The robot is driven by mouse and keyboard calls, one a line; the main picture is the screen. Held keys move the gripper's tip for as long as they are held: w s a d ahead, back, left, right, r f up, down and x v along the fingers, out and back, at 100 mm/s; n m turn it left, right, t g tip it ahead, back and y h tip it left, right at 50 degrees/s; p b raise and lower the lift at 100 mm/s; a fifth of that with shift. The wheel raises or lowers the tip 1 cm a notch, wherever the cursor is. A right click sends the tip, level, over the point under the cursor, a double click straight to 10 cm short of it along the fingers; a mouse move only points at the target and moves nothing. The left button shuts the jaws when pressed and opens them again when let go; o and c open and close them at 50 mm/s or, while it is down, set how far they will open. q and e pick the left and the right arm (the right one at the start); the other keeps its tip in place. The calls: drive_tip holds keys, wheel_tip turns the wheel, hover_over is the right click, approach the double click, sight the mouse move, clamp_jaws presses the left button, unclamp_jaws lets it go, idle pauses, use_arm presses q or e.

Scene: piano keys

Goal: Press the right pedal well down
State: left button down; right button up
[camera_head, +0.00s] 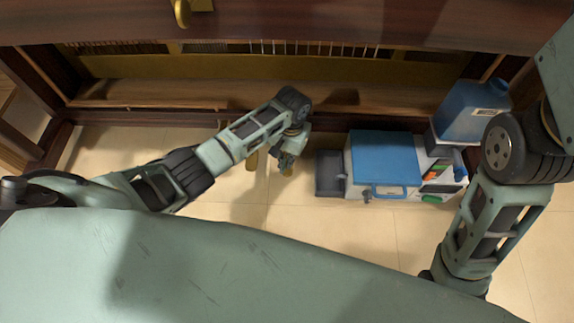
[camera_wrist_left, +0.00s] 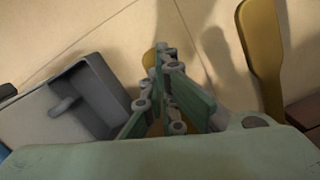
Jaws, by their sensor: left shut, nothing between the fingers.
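The right pedal is a brass tongue low at the piano's front, mostly hidden under my left gripper (camera_head: 287,160). A rounded bit of the right pedal (camera_wrist_left: 149,58) shows beside the fingertips in the left wrist view. My left gripper (camera_wrist_left: 166,52) is shut and empty, fingers pointing down over this pedal. I cannot tell whether they touch it or how far down it is. Another brass pedal (camera_head: 252,160) stands clear to the left in the head view; it also shows at the right of the left wrist view (camera_wrist_left: 261,62). My right gripper is out of view.
A box with a blue lid (camera_head: 383,158) stands on the floor right of the pedals, with a grey open tray (camera_head: 330,172) on its near side to my gripper. A blue jug (camera_head: 474,110) is behind it. Tiled floor (camera_head: 330,230) in front is clear.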

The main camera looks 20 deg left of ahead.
use_arm(q)
drive_tip(key=shift+w+d, duration=0.1)
drive_tip(key=shift+w, duration=0.05)
drive_tip(key=shift+w+d+r+b, duration=0.1)
drive_tip(key=shift+w+r+b, duration=0.1)
drive_tip(key=shift+w, duration=0.35)
drive_tip(key=shift+w+d+r+b, duration=0.1)
drive_tip(key=shift+w+r, duration=0.05)
drive_tip(key=shift+w, duration=0.55)
drive_tip(key=shift+a+r, duration=0.1)
drive_tip(key=shift+r, duration=0.5)
wheel_tip(320, 180, up, 11)
drive_tip(key=w, duration=0.1)
drive_tip(key=shift+w, duration=0.15)
